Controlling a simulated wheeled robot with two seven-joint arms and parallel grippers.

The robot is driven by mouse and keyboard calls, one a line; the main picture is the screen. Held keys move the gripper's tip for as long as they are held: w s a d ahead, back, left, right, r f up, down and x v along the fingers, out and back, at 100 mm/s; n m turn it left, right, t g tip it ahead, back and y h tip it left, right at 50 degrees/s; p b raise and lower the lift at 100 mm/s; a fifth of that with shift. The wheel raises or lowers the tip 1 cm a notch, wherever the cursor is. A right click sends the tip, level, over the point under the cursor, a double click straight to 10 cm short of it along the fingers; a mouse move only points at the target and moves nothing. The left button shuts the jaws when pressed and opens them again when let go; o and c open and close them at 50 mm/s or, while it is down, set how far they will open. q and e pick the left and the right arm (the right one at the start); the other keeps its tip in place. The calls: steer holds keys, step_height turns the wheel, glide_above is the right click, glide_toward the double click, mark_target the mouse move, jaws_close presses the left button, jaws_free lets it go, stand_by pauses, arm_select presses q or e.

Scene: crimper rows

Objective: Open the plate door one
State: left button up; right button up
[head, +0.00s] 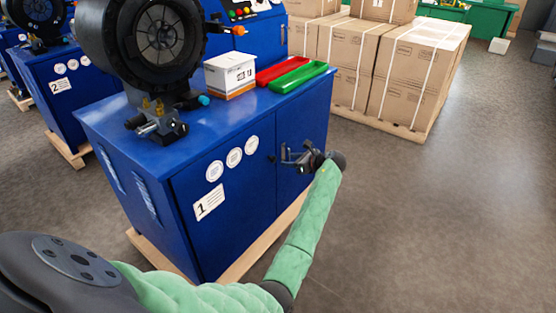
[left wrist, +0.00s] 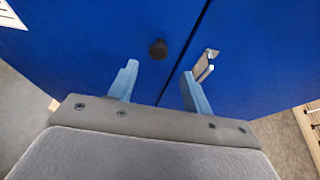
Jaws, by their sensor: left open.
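The blue cabinet's door with the number 1 plate (head: 209,202) is shut. It also carries three round white stickers (head: 233,157). The door's black round knob (head: 271,158) sits near the seam with the neighbouring door. In the left wrist view, the knob (left wrist: 158,49) lies just left of the seam, beyond and between my fingertips. My left gripper (head: 290,155) is in front of the cabinet near the seam. In the left wrist view, its two fingers (left wrist: 160,80) are spread and empty, apart from the knob. My right gripper is not in view.
A silver latch (left wrist: 207,65) is on the right-hand door (head: 303,130), close to my right finger. A black crimper (head: 150,45), a white box (head: 230,72) and red and green trays (head: 299,77) stand on top. Strapped cartons (head: 415,75) stand behind; floor at right is clear.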

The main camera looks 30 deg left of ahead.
mark_target(275, 159)
arm_select(q)
steer(key=x, duration=0.8)
steer(key=shift+s, duration=0.1)
jaws_close()
